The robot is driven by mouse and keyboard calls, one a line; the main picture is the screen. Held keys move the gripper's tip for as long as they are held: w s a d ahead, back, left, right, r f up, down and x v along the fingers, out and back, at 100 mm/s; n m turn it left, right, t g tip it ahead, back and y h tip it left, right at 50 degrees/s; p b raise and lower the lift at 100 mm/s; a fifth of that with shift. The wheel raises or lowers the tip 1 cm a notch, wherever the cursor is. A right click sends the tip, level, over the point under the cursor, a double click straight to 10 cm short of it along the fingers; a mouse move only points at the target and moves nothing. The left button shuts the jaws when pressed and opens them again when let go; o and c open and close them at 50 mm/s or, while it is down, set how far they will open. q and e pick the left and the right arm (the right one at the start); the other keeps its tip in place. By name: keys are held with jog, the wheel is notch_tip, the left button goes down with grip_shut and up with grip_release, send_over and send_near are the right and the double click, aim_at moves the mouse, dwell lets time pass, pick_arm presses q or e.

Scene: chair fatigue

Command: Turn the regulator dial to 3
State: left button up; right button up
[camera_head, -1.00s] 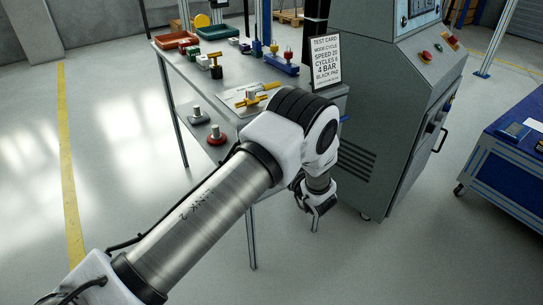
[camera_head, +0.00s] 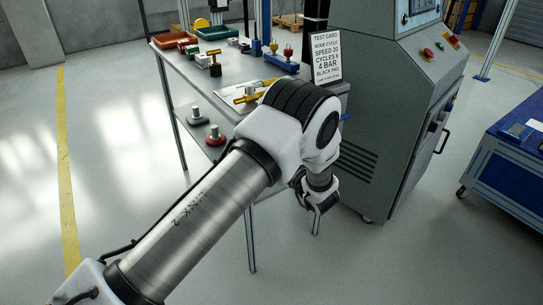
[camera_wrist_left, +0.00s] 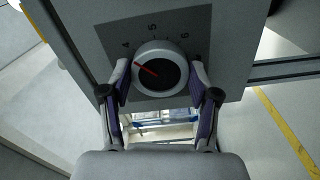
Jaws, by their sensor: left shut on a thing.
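The regulator dial (camera_wrist_left: 157,70) is a round pale knob with a dark face and a red pointer, on a grey plate (camera_wrist_left: 192,28) marked with numbers; 4, 5 and 6 are readable. The pointer aims left and slightly up, a little below the 4. The 3 is not visible; a finger covers that side. My left gripper (camera_wrist_left: 160,88) is shut on the dial, one finger on each side of the knob. In the head view my left gripper (camera_head: 317,203) is low beside the bench, and the dial is hidden there. My right gripper is not in view.
The workbench (camera_head: 235,75) holds trays, small fixtures and a test card (camera_head: 326,57) that includes "4 BAR". A grey machine cabinet (camera_head: 385,110) stands close to the right of my gripper. A blue cart (camera_head: 505,160) is farther right. Open floor lies at left.

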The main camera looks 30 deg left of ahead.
pick_arm(q)
jog(key=shift+n+b, duration=3.15)
jog(key=shift+n, duration=1.25)
jog(key=o, duration=1.2)
jog(key=shift+c, duration=0.2)
jog(key=v, duration=0.7)
jog(key=shift+d, duration=0.25)
